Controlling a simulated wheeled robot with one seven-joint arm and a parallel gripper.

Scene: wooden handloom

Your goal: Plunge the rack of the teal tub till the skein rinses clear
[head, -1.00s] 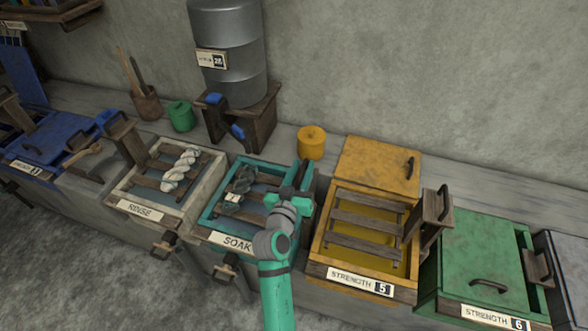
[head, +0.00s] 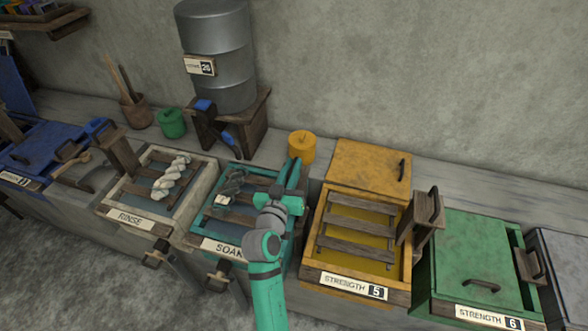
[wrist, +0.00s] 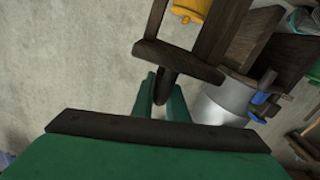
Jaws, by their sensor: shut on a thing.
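The teal tub (head: 202,222), labelled SOAK, stands mid-row with its lid off and bluish liquid inside. A dark grey skein (head: 234,183) with a small pale tag lies on the tub's slatted wooden rack (head: 240,199), towards the left side. My gripper (head: 293,174) is over the tub's right side. In the wrist view, my gripper (wrist: 160,92) is shut on a dark curved handle (wrist: 165,82) joined to a wooden frame (wrist: 180,58). My arm hides the tub's right part. I cannot tell the liquid's clarity.
Left is the pale RINSE tub (head: 195,201) with a white twisted skein (head: 171,177). Right is the open yellow STRENGTH 5 tub (head: 312,235) with its own rack and upright handle post (head: 425,215). Behind stand a yellow pot (head: 301,148) and a metal drum (head: 215,90).

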